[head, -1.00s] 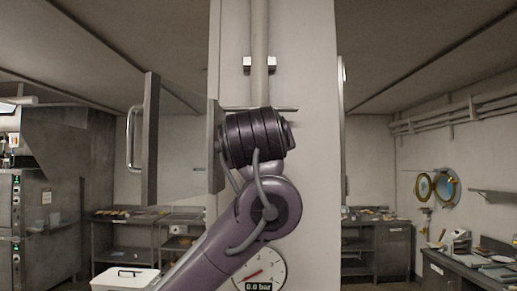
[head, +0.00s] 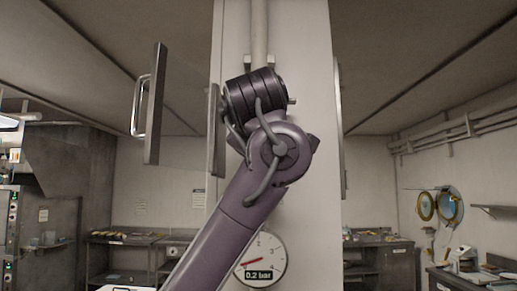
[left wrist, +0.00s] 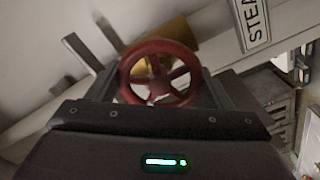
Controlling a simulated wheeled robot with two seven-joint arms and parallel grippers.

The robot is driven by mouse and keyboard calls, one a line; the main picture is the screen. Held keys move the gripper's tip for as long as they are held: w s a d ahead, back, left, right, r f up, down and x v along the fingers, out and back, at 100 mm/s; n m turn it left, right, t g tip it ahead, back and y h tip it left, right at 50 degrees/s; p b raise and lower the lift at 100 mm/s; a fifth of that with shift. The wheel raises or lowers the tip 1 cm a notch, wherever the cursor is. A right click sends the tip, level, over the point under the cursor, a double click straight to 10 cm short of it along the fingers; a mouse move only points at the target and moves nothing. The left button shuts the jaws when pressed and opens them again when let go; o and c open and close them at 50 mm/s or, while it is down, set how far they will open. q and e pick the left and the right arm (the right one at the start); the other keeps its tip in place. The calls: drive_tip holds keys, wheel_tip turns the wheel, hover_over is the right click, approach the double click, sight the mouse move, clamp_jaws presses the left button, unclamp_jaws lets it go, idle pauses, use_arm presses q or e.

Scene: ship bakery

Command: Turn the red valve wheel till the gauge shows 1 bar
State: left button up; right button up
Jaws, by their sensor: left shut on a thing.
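The red valve wheel (left wrist: 160,72) shows in the left wrist view, between the fingers of my left gripper (left wrist: 160,88), which is shut on it. In the head view my left arm hides the wheel and the gripper's fingers. The round white gauge (head: 259,259) is on the pale column below my wrist. Its red needle points to the lower left and its display reads 0.2 bar. My arm covers part of the gauge's left edge. My right gripper is not in view.
A pipe (head: 259,30) runs up the column (head: 315,130). Steel counters (head: 384,262) line the back.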

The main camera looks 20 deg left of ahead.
use_arm(q)
drive_tip(key=shift+n+b, duration=0.85)
drive_tip(key=shift+n, duration=0.75)
drive_tip(key=o, duration=1)
drive_tip(key=shift+w, duration=0.1)
drive_tip(key=shift+c, duration=0.2)
drive_tip(key=b+v, duration=0.5)
drive_tip(key=v, duration=0.2)
drive_tip(key=shift+s, duration=0.4)
drive_tip(key=shift+d, duration=0.1)
